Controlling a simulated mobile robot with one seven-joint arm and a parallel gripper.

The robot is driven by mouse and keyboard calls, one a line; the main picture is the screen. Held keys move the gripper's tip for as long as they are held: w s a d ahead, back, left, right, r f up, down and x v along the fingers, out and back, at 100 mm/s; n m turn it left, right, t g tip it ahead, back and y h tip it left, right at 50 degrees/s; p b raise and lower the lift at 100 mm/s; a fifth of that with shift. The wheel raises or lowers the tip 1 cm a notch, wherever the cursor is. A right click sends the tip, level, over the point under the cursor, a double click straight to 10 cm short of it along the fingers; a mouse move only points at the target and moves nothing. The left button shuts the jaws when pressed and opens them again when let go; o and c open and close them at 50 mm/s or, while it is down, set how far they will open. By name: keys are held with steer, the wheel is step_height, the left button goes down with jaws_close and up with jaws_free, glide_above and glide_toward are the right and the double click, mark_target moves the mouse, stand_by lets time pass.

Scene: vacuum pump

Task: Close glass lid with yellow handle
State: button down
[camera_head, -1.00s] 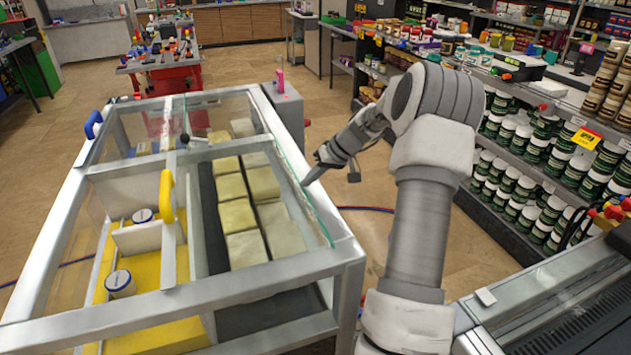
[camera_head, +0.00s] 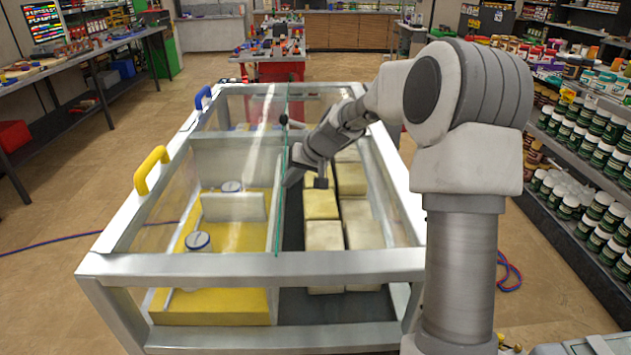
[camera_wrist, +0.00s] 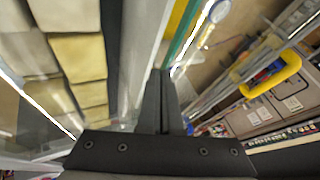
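The glass lid (camera_head: 225,165) lies over the left part of a grey-framed case (camera_head: 260,265). Its yellow handle (camera_head: 151,170) is at the case's left rim, and its green edge (camera_head: 281,200) runs along the middle. The handle also shows at right in the wrist view (camera_wrist: 270,72). My gripper (camera_head: 291,179) is beside the green edge, on its right; I cannot tell if they touch. In the wrist view, my gripper's fingers (camera_wrist: 163,78) are together with nothing between them, just below the green edge (camera_wrist: 186,35). The gripper hides part of the edge.
Pale yellow blocks (camera_head: 323,204) stand in the uncovered right part of the case. White-capped round items (camera_head: 198,241) are under the glass. A blue handle (camera_head: 202,97) is at the far left rim. Shelves of jars (camera_head: 590,150) stand at right; floor is free at left.

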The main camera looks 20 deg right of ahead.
steer(key=shift+w+a+f, duration=0.15)
steer(key=shift+a, duration=0.75)
steer(key=v, duration=1.7)
steer(key=s+a+r+h+p, duration=0.1)
steer(key=s+a, duration=0.4)
steer(key=s, duration=0.4)
steer(key=s+a+r+h+p, duration=0.1)
steer(key=s+a, duration=0.4)
steer(key=s, duration=0.3)
steer(key=s+d+f+n+h+p, duration=0.1)
steer(key=s+d, duration=0.4)
steer(key=s, duration=0.7)
steer(key=shift+s+f+n+h, duration=0.35)
steer(key=shift+f+h, duration=0.15)
steer(key=shift+h, duration=0.2)
steer(key=shift+d, duration=0.1)
